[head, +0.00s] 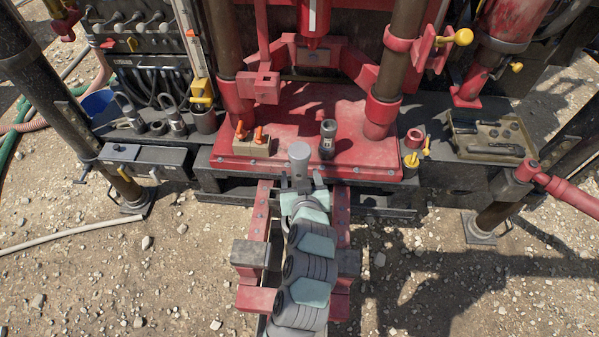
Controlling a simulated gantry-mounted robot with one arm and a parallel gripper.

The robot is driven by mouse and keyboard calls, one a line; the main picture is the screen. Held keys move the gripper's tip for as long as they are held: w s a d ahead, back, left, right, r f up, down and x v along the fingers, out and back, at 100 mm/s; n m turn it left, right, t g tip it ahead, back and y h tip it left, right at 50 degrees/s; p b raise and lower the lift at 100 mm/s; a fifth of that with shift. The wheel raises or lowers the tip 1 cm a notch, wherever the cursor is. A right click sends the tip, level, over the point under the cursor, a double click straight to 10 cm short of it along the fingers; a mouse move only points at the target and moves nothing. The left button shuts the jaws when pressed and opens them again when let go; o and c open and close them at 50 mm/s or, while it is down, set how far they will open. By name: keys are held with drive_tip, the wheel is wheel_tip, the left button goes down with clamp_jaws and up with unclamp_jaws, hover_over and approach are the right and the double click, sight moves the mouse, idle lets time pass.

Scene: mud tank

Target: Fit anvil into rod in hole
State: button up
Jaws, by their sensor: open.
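A grey cylinder with a pale round top (300,153), perhaps the anvil, stands upright at the front edge of the red deck. A dark upright cylinder (328,138) with a lighter ring stands on the red deck just behind it to the right. It may be the rod in the hole, but I cannot tell for sure. My gripper (300,183) is open, its fingers pointing away from me at the foot of the grey cylinder. From this view I cannot tell whether the fingers touch it or stand around it. The hole itself is hidden.
The red deck (270,125) carries thick posts at left and right. A wooden block with orange-handled parts (252,140) lies left of the cylinders. A tray of tools (490,135) sits at the right. Red rails (341,212) flank my arm. Gravel lies around.

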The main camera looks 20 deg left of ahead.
drive_tip(key=p+v, duration=0.2)
drive_tip(key=v, duration=0.5)
drive_tip(key=shift+s+r, duration=0.2)
drive_tip(key=shift+s, duration=0.15)
drive_tip(key=shift+w+d, duration=0.1)
drive_tip(key=shift+d, duration=0.1)
